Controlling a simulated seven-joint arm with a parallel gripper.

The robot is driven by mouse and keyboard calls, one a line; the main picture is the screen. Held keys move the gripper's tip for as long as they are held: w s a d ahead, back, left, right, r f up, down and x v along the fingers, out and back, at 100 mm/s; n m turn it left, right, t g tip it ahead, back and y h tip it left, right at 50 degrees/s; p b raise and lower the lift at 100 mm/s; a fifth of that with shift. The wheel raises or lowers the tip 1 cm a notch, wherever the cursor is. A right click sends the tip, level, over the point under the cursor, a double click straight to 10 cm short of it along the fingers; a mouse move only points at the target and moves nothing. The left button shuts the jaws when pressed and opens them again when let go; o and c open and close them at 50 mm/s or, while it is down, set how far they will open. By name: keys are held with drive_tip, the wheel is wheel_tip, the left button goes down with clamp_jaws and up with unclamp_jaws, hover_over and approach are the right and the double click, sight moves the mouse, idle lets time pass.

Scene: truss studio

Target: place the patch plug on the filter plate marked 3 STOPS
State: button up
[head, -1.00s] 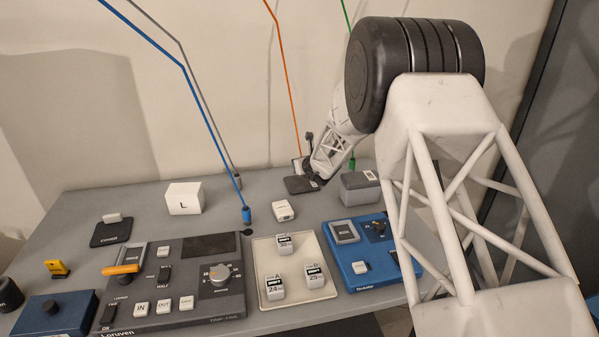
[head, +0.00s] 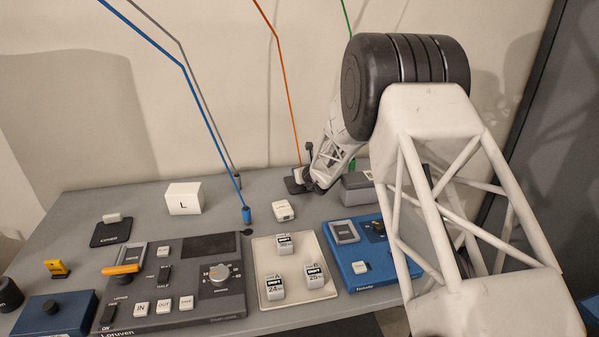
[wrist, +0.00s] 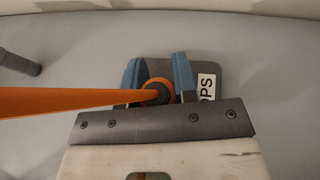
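The patch plug (wrist: 157,90) has an orange ring, a dark centre and an orange cable, seen in the wrist view. My gripper (wrist: 160,78) has its blue fingers on both sides of the plug and appears shut on it. The filter plate (wrist: 209,66) is a small dark plate beneath them; only "OPS" of its white label shows. The plug overlaps the plate's left part in this view; I cannot tell whether it touches. In the head view the plate (head: 291,185) lies at the table's back, partly hidden by my gripper (head: 306,182).
A grey box (head: 357,190) stands just right of my gripper. A small white block (head: 283,210) lies in front. A cream tray (head: 262,248) with labelled blocks and a blue device (head: 340,255) are nearer.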

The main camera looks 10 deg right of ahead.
drive_tip(key=o, duration=0.5)
drive_tip(key=shift+c, duration=0.2)
drive_tip(key=shift+r, duration=0.2)
drive_tip(key=shift+v, duration=5.95)
drive_tip(key=shift+s, duration=0.1)
